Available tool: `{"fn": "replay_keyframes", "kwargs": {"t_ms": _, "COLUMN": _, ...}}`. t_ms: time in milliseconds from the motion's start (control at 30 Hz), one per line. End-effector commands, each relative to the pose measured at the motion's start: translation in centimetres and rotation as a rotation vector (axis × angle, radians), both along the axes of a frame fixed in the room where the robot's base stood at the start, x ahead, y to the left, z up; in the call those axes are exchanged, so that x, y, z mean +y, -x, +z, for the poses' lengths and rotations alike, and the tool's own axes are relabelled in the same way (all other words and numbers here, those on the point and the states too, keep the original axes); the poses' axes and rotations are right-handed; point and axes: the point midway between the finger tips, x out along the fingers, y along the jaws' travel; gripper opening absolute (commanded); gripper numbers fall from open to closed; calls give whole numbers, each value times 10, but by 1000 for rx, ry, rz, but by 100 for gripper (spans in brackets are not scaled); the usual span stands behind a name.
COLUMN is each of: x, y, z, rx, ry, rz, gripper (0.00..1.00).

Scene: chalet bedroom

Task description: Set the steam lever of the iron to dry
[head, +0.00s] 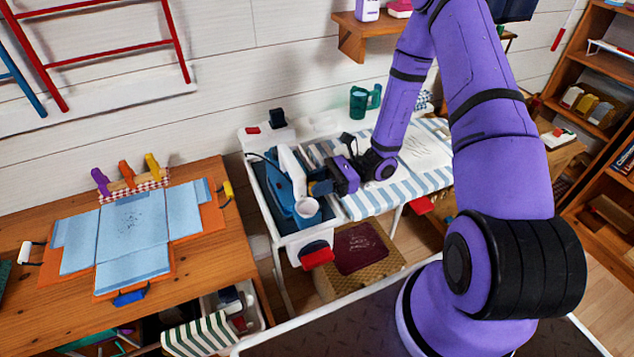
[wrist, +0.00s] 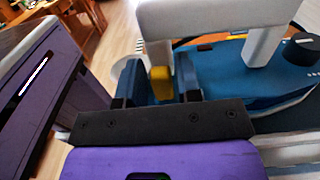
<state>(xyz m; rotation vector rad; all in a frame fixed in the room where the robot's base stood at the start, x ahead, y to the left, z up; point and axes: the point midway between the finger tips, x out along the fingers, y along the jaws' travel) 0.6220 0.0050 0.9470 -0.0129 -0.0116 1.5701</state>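The blue iron (head: 281,190) with a pale handle (head: 292,169) rests on the left end of the ironing board, in a dark-floored bay. My gripper (head: 322,187) is at its right side in the head view. In the wrist view, the iron's blue body (wrist: 225,75) and white handle (wrist: 215,15) are close in front. A small yellow lever (wrist: 161,86) stands on the iron. My gripper (wrist: 156,88) is open, with its dark fingers apart on either side of the lever. I cannot tell whether either finger touches it. A dark knob (wrist: 301,49) shows at the right.
The striped ironing board (head: 385,203) extends right under my arm. A wooden table (head: 207,250) with a folding board and light-blue cloth (head: 133,232) stands at left. A green mug (head: 360,101) and a dark-topped white unit (head: 268,132) are behind the iron. A wall shelf (head: 356,38) hangs above.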

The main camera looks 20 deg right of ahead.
Motion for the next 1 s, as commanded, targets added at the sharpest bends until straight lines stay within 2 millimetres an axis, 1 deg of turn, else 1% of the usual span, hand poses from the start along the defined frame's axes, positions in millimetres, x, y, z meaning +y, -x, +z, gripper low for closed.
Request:
{"fn": "replay_keyframes", "kwargs": {"t_ms": 133, "x": -3, "y": 0, "z": 0, "rx": 0, "ry": 0, "rz": -1, "gripper": 32}}
{"fn": "replay_keyframes", "kwargs": {"t_ms": 267, "x": -18, "y": 0, "z": 0, "rx": -1, "ry": 0, "rz": -2, "gripper": 32}}
{"fn": "replay_keyframes", "kwargs": {"t_ms": 500, "x": -63, "y": 0, "z": 0, "rx": -1, "ry": 1, "rz": -3, "gripper": 32}}
{"fn": "replay_keyframes", "kwargs": {"t_ms": 600, "x": -80, "y": 0, "z": 0, "rx": -1, "ry": 1, "rz": -3, "gripper": 32}}
{"fn": "replay_keyframes", "kwargs": {"t_ms": 700, "x": -94, "y": 0, "z": 0, "rx": -1, "ry": 0, "rz": -2, "gripper": 32}}
{"fn": "replay_keyframes", "kwargs": {"t_ms": 833, "x": -105, "y": 0, "z": 0, "rx": -1, "ry": 1, "rz": -2, "gripper": 32}}
{"fn": "replay_keyframes", "kwargs": {"t_ms": 1000, "x": -109, "y": 0, "z": 0, "rx": 0, "ry": 0, "rz": 0, "gripper": 32}}
